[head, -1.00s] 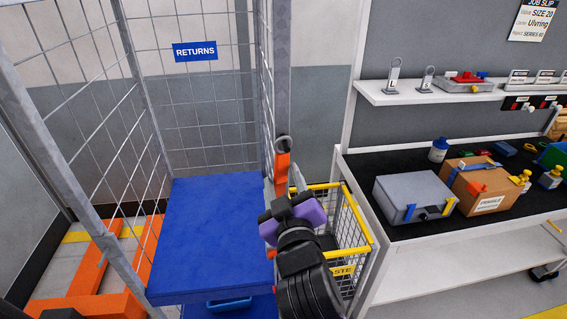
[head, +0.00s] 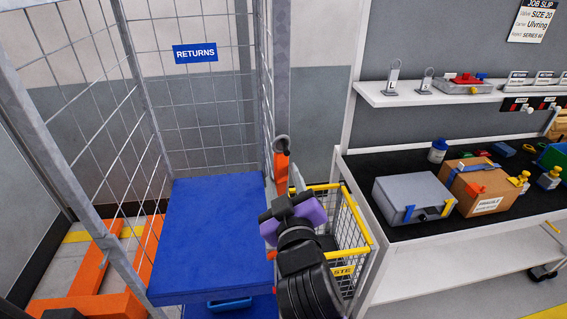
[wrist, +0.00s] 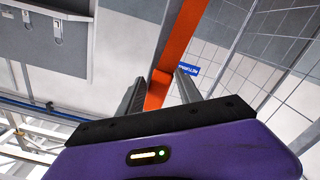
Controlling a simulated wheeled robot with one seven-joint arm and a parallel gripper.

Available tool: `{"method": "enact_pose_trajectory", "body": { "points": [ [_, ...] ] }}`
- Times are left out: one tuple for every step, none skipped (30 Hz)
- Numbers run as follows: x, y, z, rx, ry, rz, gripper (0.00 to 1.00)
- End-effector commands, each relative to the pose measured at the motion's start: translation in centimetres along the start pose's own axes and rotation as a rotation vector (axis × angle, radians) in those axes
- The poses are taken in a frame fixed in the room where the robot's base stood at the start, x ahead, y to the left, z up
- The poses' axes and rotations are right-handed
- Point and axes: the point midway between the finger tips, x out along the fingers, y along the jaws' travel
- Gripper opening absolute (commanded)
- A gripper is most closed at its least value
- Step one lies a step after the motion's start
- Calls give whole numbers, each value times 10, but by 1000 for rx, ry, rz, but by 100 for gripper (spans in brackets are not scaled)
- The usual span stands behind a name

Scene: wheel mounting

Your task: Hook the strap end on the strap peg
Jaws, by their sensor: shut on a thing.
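An orange strap (head: 281,168) hangs at the cage's front right post, below a dark ring (head: 282,143). My gripper (head: 294,186), with its purple body, is at the strap in front of the post. In the wrist view the strap (wrist: 184,38) runs down from the top edge to between the two grey fingers of my gripper (wrist: 160,88), which are shut on it. My gripper hides the lower part of the strap in the head view. I cannot make out the strap peg, nor whether the ring belongs to the strap or the post.
The mesh cage with the RETURNS sign (head: 195,53) has a blue deck (head: 205,235). A yellow-rimmed wire basket (head: 352,225) stands close right of my gripper. A workbench (head: 400,232) with a grey box (head: 415,198) and a carton (head: 470,183) is further right.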

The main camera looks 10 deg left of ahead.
Motion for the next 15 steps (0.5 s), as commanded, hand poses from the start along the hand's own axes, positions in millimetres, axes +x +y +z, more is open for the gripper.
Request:
{"method": "enact_pose_trajectory", "body": {
  "points": [
    [-1,-1,-8,-3,16,-1,1],
    [-1,-1,-8,-3,17,-1,1],
    [-1,0,-8,-3,18,-1,1],
    [-1,0,-9,-3,19,-1,1],
    [-1,0,-9,-3,20,-1,1],
    [-1,0,-10,-3,21,0,1],
    [-1,0,-10,-3,21,0,1],
    [-1,0,-10,-3,22,0,1],
    [-2,0,-11,-3,23,0,1],
    [-3,0,-11,-3,23,0,1],
    [-4,0,-11,-3,23,0,1],
    [-6,0,-11,-3,24,0,1],
    [-8,0,-12,-2,24,0,1],
    [-10,0,-12,-2,25,0,1],
    [-12,0,-12,-2,25,0,1]
  ]
}}
